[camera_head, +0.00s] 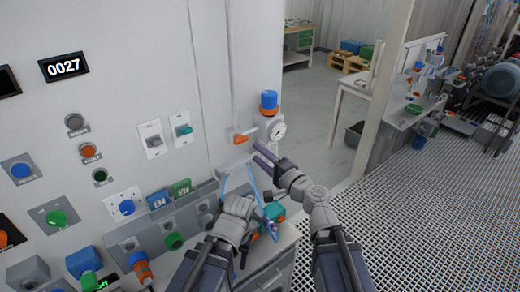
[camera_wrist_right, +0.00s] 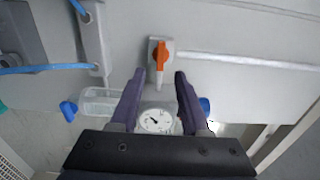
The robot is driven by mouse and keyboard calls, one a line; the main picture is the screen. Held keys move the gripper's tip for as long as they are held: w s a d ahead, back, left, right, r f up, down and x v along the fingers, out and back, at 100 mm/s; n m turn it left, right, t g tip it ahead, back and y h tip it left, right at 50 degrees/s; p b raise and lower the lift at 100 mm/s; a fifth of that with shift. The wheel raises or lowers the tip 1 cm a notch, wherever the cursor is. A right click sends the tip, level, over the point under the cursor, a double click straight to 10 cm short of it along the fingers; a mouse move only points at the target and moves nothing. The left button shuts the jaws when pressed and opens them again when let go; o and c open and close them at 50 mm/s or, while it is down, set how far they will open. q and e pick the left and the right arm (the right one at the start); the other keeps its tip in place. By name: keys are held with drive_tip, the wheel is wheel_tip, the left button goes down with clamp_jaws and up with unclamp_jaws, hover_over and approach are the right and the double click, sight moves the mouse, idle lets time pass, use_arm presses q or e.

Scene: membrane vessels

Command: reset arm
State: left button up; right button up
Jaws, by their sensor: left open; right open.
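My right gripper (camera_head: 262,155) is open and empty. It reaches toward the wall panel beside the pressure gauge (camera_head: 277,130) and the orange valve handle (camera_head: 241,138). In the right wrist view its two dark fingers (camera_wrist_right: 158,95) are spread. The orange handle (camera_wrist_right: 161,54) is ahead of the gap, and the white gauge (camera_wrist_right: 156,121) shows between the fingers, with no visible grip on either. My left gripper (camera_head: 236,212) is lower, in front of the panel's ledge near blue tubing (camera_head: 227,183). Its fingers are mostly hidden.
The panel carries several buttons and switches, a 0027 display (camera_head: 63,66) and sockets along its lower part. A drawer cabinet (camera_head: 272,277) stands below my left gripper. A clear container (camera_wrist_right: 99,103) is beside the right gripper. Grated floor (camera_head: 430,210) is open at right.

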drive_tip(key=s+f+n+g+h, duration=0.1)
drive_tip(key=s+f+n+g, duration=0.25)
drive_tip(key=f, duration=0.35)
drive_tip(key=s+f+n+g+h, duration=0.2)
drive_tip(key=s+f+n+g, duration=0.1)
drive_tip(key=f+n+g, duration=0.3)
drive_tip(key=s+d+f+n+g+h, duration=0.15)
drive_tip(key=s+d+f+h, duration=0.25)
drive_tip(key=d, duration=0.4)
drive_tip(key=s+d+f+g+h, duration=0.3)
drive_tip(key=s+d+f+h, duration=0.15)
drive_tip(key=d, duration=0.25)
drive_tip(key=s+a+f+n+b, duration=0.2)
drive_tip(key=a+f+b, duration=0.3)
drive_tip(key=f+b, duration=0.2)
drive_tip(key=s+a+f+n+b, duration=0.1)
drive_tip(key=s+a+f+b, duration=0.2)
drive_tip(key=a+f+b, duration=0.3)
drive_tip(key=shift+s+f+n+g+b, duration=0.4)
drive_tip(key=shift+f+b, duration=0.1)
drive_tip(key=shift+f, duration=0.15)
